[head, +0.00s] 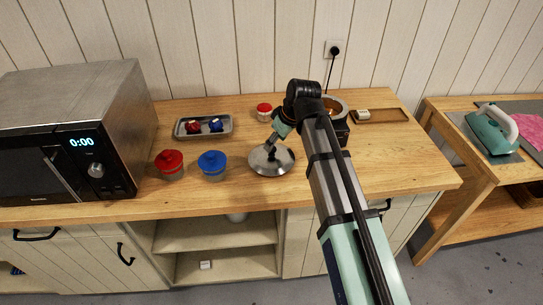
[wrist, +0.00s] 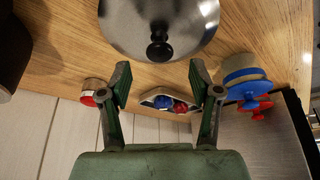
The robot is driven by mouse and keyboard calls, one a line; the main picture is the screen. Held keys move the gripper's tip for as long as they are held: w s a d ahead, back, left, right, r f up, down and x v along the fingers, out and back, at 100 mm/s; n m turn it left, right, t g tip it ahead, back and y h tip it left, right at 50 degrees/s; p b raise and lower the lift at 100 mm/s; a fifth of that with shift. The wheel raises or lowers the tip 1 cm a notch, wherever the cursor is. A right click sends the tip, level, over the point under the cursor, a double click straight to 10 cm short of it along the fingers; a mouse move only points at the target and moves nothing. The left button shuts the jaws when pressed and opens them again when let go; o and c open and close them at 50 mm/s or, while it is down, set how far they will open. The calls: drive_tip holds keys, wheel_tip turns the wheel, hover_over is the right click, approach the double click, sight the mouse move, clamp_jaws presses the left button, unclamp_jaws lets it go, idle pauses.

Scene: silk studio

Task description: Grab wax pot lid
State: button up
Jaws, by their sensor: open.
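The wax pot lid (head: 262,165) is a round, shiny steel disc with a black knob, lying on the wooden counter near its front edge. In the wrist view the lid (wrist: 190,22) fills the top centre, and its black knob (wrist: 159,48) is just beyond the fingertips, roughly midway between them. My gripper (wrist: 159,70) is open and empty, with its two green fingers apart. In the head view my gripper (head: 276,140) is above the lid's back part and hides some of it. The wax pot (head: 340,113) stands behind my arm, partly hidden.
A red-lidded jar (head: 170,163) and a blue-lidded jar (head: 212,164) stand left of the lid. Behind are a tray (head: 186,134) with small red and blue items and a small red-topped jar (head: 264,111). A microwave (head: 80,85) stands at left. The counter's right front is clear.

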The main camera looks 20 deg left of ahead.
sight(272, 154)
drive_tip(key=shift+p+x, duration=1)
drive_tip(key=shift+x, duration=1.65)
clamp_jaws()
